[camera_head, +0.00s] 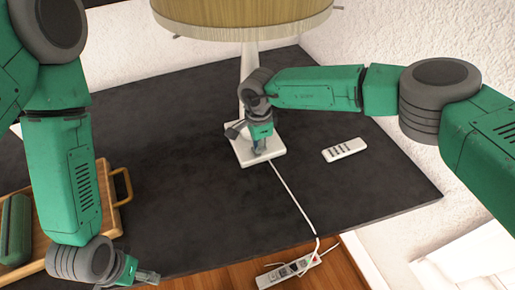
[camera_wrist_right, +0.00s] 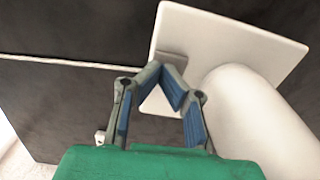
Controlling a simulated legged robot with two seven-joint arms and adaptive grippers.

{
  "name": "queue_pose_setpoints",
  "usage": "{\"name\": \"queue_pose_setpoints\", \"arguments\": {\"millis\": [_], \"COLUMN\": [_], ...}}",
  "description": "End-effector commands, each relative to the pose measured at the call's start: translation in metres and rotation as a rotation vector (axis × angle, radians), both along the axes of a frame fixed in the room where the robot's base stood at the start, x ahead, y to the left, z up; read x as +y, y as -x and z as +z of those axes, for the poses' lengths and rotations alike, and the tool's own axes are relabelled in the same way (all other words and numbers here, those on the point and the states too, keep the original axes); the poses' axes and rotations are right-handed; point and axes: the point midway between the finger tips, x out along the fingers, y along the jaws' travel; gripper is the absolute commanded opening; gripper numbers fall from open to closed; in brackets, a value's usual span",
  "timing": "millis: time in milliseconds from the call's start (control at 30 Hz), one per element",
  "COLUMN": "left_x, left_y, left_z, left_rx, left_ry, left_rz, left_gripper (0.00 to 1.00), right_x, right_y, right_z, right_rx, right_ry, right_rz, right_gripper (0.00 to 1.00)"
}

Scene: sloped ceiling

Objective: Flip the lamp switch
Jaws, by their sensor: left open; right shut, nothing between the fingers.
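The lamp has a wooden shade (camera_head: 240,14), a white pole (camera_head: 249,58) and a square white base (camera_head: 241,157) on a dark table. My right gripper (camera_head: 259,152) is shut and empty, pointing down at the base in front of the pole. In the right wrist view, its fingertips (camera_wrist_right: 166,70) meet beside a small grey switch (camera_wrist_right: 174,58) at the edge of the base (camera_wrist_right: 230,40). I cannot tell whether they touch it. The lamp pole (camera_wrist_right: 238,105) is close on the right. My left gripper (camera_head: 145,279) is open and empty at the bottom left.
A white remote (camera_head: 345,149) lies right of the base. A white cord (camera_head: 295,197) runs from the base to a power strip (camera_head: 291,268) below the table's front edge. A wooden tray (camera_head: 119,190) with a green object (camera_head: 15,230) sits at left. The middle table (camera_head: 190,215) is clear.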

Motion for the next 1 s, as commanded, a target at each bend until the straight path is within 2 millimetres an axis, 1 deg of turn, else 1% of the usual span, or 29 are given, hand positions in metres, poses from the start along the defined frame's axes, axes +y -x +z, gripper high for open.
{"name": "queue_pose_setpoints", "arguments": {"millis": [33,100,633,767,1000], "left_x": [0.0,0.0,0.001,0.001,0.001], "left_y": [0.0,0.0,-0.001,-0.001,-0.001], "left_z": [0.006,0.009,0.037,0.039,0.038], "left_rx": [-0.001,-0.001,-0.001,-0.002,-0.001], "left_ry": [-0.001,-0.001,-0.002,-0.002,-0.002], "left_rz": [0.0,0.0,0.001,0.001,0.001], "left_gripper": [0.71,0.71,0.71,0.71,0.71], "right_x": [0.0,0.0,-0.001,0.0,0.0], "right_y": [0.0,0.0,0.0,0.0,0.0], "right_z": [0.008,0.014,0.056,0.061,0.059], "right_rx": [-0.001,-0.002,-0.001,0.0,0.0], "right_ry": [0.0,-0.001,-0.004,-0.002,-0.001], "right_rz": [0.0,0.001,0.0,0.0,0.0], "right_gripper": [0.0,0.0,0.0,0.0,0.0]}}
